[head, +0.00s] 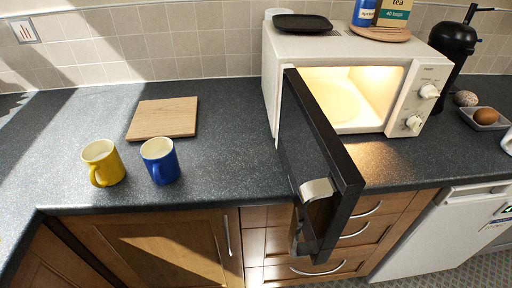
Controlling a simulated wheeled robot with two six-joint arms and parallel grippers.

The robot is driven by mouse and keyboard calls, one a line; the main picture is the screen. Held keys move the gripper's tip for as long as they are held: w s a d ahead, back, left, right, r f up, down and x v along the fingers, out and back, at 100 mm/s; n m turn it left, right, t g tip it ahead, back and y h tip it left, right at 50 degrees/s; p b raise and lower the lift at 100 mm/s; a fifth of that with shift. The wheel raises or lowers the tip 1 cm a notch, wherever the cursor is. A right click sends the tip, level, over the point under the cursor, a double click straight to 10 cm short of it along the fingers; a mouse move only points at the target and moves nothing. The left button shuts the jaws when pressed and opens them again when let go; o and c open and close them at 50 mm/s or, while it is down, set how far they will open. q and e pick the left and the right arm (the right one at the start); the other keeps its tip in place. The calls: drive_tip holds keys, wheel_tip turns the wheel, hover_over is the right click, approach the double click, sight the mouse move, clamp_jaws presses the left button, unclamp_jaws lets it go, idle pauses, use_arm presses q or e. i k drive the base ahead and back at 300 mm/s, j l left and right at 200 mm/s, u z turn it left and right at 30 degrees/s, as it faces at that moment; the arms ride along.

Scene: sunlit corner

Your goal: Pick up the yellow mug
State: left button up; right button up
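The yellow mug (104,164) stands upright on the dark speckled counter at the left, near its front edge. Its handle points toward the front left and its pale inside shows empty. A blue mug (160,161) stands upright just to its right, with a small gap between them. Neither of my grippers shows in the head view, so nothing is seen touching the yellow mug.
A wooden board (163,118) lies behind the mugs. A lit, empty-looking microwave (391,100) stands at the centre right, its dark door (318,165) swung open past the counter's front edge. The counter left of the yellow mug is clear.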

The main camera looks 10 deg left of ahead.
sight(108, 171)
drive_tip(key=u, duration=1.45)
drive_tip(key=l+z, duration=0.25)
